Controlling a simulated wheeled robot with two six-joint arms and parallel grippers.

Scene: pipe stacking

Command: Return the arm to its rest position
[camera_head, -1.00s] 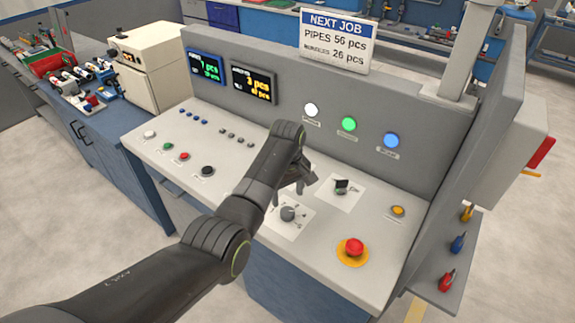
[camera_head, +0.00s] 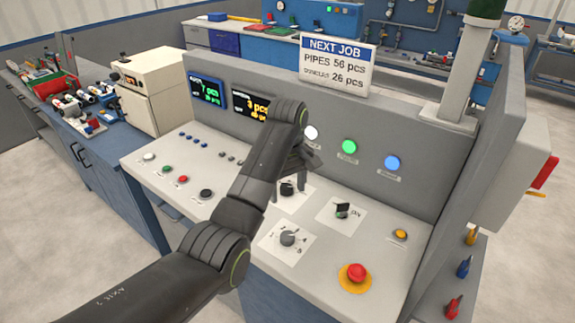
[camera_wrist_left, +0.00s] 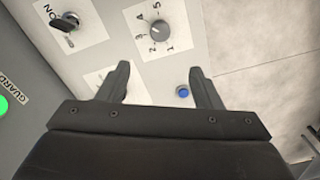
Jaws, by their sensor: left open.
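My left arm reaches in from the lower left over the control panel (camera_head: 235,195). My left gripper (camera_head: 303,178) hangs above the panel, near its upright back wall. In the left wrist view the gripper (camera_wrist_left: 160,72) has its two fingers apart with nothing held between them. A black knob (camera_head: 288,187) on a white plate is just below the gripper. A grey numbered dial (camera_head: 288,238) and a black switch on an ON plate (camera_head: 342,210) lie nearby. The dial also shows in the wrist view (camera_wrist_left: 159,29). My right gripper is not in view.
A red emergency button (camera_head: 356,273) stands on the panel's right part. White, green (camera_head: 349,147) and blue (camera_head: 392,163) lamps are on the back wall. A NEXT JOB sign (camera_head: 338,65) stands above it. A cream box (camera_head: 155,75) is at the left. Floor is open in front of the left bench.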

